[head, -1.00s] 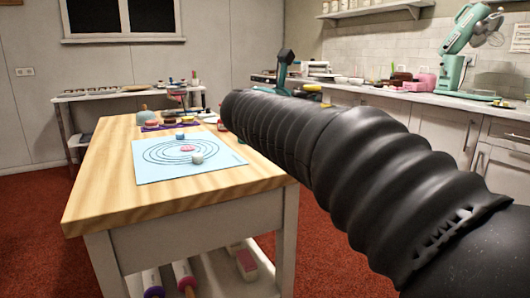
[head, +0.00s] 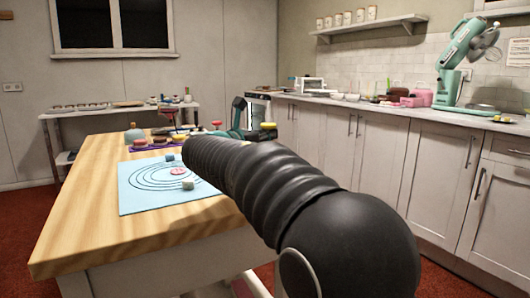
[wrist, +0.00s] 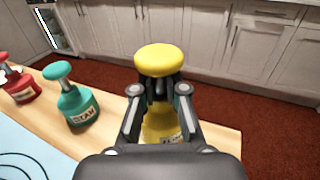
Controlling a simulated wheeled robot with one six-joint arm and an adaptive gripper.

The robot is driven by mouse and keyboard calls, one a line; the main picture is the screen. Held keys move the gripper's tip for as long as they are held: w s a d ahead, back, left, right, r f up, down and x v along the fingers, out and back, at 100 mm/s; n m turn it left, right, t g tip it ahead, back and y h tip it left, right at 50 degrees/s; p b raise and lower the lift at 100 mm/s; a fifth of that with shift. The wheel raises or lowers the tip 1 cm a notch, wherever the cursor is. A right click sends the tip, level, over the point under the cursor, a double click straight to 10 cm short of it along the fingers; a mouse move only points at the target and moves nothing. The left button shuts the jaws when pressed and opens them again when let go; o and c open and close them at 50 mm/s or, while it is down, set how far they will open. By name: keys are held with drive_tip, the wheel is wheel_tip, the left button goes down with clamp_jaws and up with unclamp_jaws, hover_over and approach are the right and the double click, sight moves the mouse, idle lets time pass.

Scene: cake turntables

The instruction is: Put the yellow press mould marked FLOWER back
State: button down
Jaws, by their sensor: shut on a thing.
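The yellow press mould has a round yellow knob on top and a yellow body with a pale label, partly hidden by my fingers. In the wrist view the mould (wrist: 159,60) is upright between the two fingers of my gripper (wrist: 158,92), which is shut on it below the knob. Its label is too covered to read fully. It appears near the wooden table's edge; I cannot tell whether its base touches the wood. In the head view its yellow knob (head: 268,125) shows beyond my arm.
A teal press mould (wrist: 77,104) and a red one (wrist: 22,88) stand on the wooden table (head: 75,235), left of my gripper. A light blue mat (head: 135,203) with small pieces and a purple mat of cakes lie there. Cabinets (head: 375,150) stand across the red floor.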

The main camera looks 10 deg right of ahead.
drive_tip(key=shift+w+a+f, duration=0.25)
drive_tip(key=shift+w+a, duration=0.05)
drive_tip(key=shift+w, duration=0.05)
drive_tip(key=shift+f+b, duration=0.4)
drive_tip(key=shift+f, duration=1.55)
drive_tip(key=shift+f, duration=0.1)
drive_tip(key=c, duration=1.7)
unclamp_jaws()
drive_tip(key=shift+f, duration=0.1)
drive_tip(key=o, duration=0.5)
